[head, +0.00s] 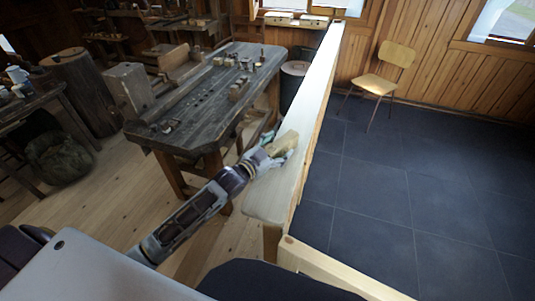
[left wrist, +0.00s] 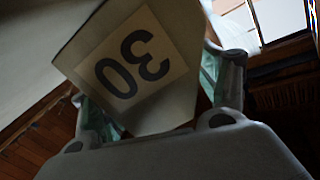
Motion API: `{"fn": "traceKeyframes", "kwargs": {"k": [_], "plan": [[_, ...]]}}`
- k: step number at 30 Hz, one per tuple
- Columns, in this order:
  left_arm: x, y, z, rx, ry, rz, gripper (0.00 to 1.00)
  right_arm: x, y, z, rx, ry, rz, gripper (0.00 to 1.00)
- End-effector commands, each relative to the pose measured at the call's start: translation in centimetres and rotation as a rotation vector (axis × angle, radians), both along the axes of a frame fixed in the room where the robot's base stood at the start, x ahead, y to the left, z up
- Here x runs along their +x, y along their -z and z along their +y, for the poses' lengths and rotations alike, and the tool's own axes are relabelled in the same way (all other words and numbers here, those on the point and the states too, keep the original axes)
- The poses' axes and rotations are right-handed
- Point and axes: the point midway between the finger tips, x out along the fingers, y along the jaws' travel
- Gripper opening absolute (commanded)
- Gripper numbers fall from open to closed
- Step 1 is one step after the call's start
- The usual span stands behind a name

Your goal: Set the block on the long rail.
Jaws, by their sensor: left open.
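The block (head: 284,143) is pale wood, tilted in the head view, and appears over the top of the long rail (head: 306,105). In the left wrist view the block (left wrist: 135,65) fills the middle, with a pale label reading "30" facing the camera. My left gripper (head: 267,151) is open, with its greenish fingers on either side of the block. Whether the fingers touch the block is hard to tell, and its underside is hidden. The long rail is a pale beam running from the near centre to the back wall. My right gripper is not in view.
A dark workbench (head: 196,107) with small turned pieces stands left of the rail. A chair (head: 386,75) stands on the dark tiled floor (head: 410,185) at right, which is otherwise clear.

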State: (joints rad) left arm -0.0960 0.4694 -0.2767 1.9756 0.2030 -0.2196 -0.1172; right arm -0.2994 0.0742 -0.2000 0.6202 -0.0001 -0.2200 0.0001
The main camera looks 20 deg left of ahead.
Motion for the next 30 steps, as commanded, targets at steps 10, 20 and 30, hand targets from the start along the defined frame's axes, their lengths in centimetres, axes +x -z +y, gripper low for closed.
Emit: {"fn": "traceKeyframes", "kwargs": {"k": [10, 20, 30], "plan": [[-1.6, 0.0, 0.7, 0.0, -0.001, 0.001, 0.75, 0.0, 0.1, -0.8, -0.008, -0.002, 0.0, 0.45], [-4.0, -0.1, 1.6, 0.002, -0.001, 0.001, 0.75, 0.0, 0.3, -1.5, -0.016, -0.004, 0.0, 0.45], [-6.3, -0.3, 2.5, 0.001, -0.001, 0.002, 0.75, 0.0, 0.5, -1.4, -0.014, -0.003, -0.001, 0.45]]}}
